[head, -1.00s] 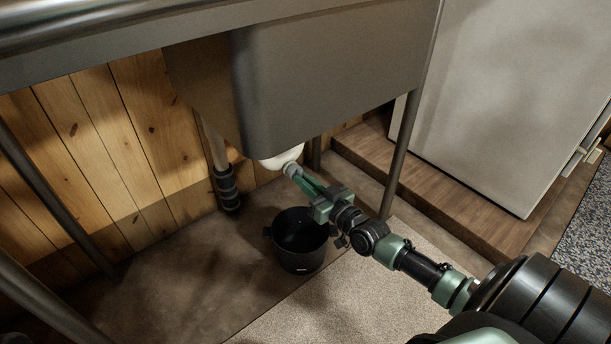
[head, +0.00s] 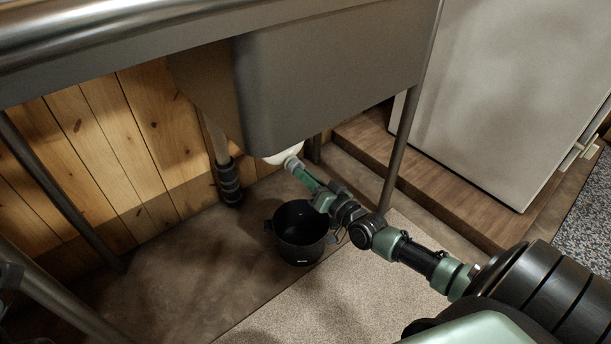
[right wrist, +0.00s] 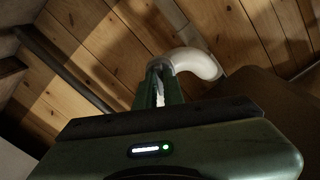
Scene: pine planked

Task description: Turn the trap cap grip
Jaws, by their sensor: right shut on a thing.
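The white trap (head: 284,154) shows under the sink basin in the head view, mostly hidden by the basin. In the right wrist view it is a curved white pipe (right wrist: 200,62) with a grey cap grip (right wrist: 160,66) at its near end. The cap grip also shows in the head view (head: 292,163). My right gripper (head: 298,170) reaches up from the lower right and is shut on the cap grip. Its green fingers also show in the right wrist view (right wrist: 160,82).
A black bucket (head: 302,258) stands on the floor below the trap and my right wrist. The grey sink basin (head: 330,85) hangs close above. Metal legs (head: 400,150) stand to the right and left. A dark-sleeved pipe (head: 229,185) stands behind left.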

